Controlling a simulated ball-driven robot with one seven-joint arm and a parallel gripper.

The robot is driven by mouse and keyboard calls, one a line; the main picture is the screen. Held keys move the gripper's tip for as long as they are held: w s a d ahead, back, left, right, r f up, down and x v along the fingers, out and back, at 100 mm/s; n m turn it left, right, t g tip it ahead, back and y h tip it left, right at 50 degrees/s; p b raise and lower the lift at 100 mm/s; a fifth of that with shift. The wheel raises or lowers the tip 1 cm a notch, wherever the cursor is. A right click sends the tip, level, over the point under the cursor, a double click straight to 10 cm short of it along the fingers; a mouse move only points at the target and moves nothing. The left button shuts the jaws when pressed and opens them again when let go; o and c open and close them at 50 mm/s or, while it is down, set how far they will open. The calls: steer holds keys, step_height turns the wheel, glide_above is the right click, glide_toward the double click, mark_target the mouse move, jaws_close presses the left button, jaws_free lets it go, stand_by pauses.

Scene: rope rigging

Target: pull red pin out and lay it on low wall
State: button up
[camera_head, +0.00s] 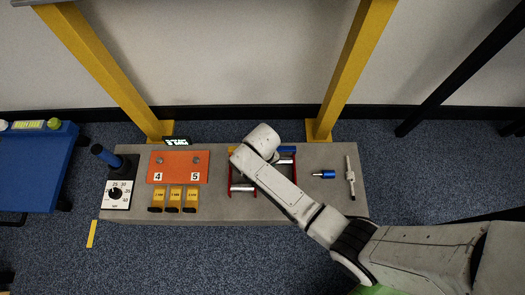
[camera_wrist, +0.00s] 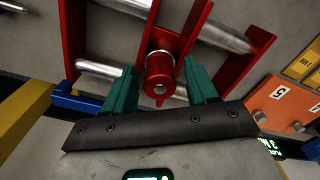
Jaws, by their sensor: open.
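The red pin (camera_wrist: 160,82) shows in the wrist view as a short red cylinder with a metal tip at its near end. It sits in a red frame (camera_wrist: 218,35) crossed by metal rods. My gripper (camera_wrist: 160,68) is open, with one teal finger on each side of the pin and a visible gap on both sides. In the head view, my arm covers most of the red frame (camera_head: 292,170) and hides the pin and the fingers. The low wall (camera_head: 230,209) is the long grey block under the frame.
On the low wall stand an orange panel (camera_head: 178,167), several yellow blocks (camera_head: 174,198), a dial box (camera_head: 117,193), a blue cylinder (camera_head: 323,174) and a metal rod tool (camera_head: 351,178). Yellow posts (camera_head: 355,65) rise behind. A blue table (camera_head: 35,165) is at left.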

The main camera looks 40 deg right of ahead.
steer(key=shift+c, duration=0.4)
stand_by(0.4)
jaws_close()
steer(key=shift+r+p, duration=0.15)
steer(key=shift+p, duration=0.3)
stand_by(1.2)
steer(key=shift+r+p, duration=2.9)
steer(key=shift+p, duration=0.15)
steer(key=w+r+n, duration=0.1)
steer(key=w+r, duration=0.6)
steer(key=r, duration=0.3)
steer(key=w+r, duration=0.6)
steer(key=r, duration=0.3)
steer(key=s+r+p, duration=0.4)
steer(key=r+p, duration=0.6)
steer(key=p, duration=0.2)
steer(key=s+r+p, duration=0.5)
steer(key=r+p, duration=0.6)
steer(key=p, duration=0.1)
